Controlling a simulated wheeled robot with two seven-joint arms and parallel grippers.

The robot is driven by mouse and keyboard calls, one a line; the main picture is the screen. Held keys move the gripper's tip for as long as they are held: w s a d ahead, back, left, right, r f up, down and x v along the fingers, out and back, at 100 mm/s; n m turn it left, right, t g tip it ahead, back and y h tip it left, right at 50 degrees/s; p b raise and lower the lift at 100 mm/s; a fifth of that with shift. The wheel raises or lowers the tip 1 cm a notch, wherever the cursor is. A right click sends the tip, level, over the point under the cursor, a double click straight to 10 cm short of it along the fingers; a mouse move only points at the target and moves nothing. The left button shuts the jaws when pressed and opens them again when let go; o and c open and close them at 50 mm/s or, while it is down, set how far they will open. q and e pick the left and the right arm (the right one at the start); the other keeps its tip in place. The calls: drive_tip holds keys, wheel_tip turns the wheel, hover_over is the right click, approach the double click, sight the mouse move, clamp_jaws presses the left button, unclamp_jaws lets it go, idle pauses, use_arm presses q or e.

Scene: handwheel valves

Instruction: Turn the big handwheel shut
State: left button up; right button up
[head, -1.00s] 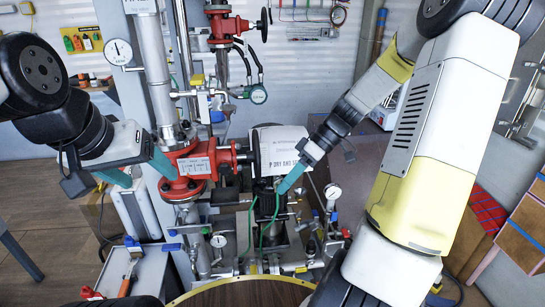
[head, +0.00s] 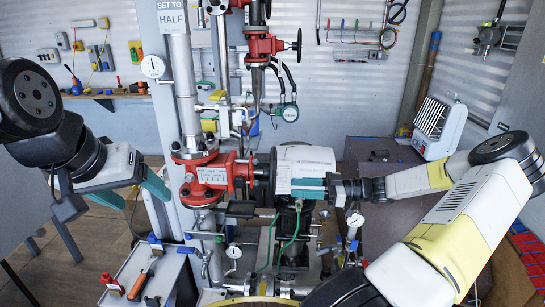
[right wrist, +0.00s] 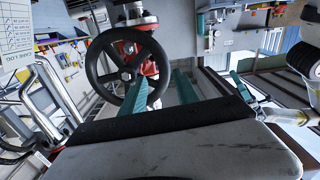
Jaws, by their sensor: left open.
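The big handwheel (right wrist: 124,68) is black, with spokes, in front of a red valve body in the right wrist view. In the head view the red valve (head: 205,175) stands left of centre; its wheel (head: 272,168) is nearly edge-on and partly hidden. My right gripper (head: 297,188) points left, close to the wheel. In the right wrist view its teal fingers (right wrist: 160,76) are apart, one overlapping the wheel's lower right rim; contact cannot be told. My left gripper (head: 130,188) is open and empty, left of the valve.
A smaller black handwheel (head: 298,45) is higher up. A sign (head: 172,16) reads "SET TO HALF". Gauges and pipes crowd below; a tray with tools (head: 143,275) is at lower left.

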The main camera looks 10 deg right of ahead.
sight(266, 174)
drive_tip(key=x, duration=0.6)
drive_tip(key=shift+a, duration=0.4)
drive_tip(key=shift+w, duration=0.1)
drive_tip(key=shift+c, duration=0.5)
clamp_jaws()
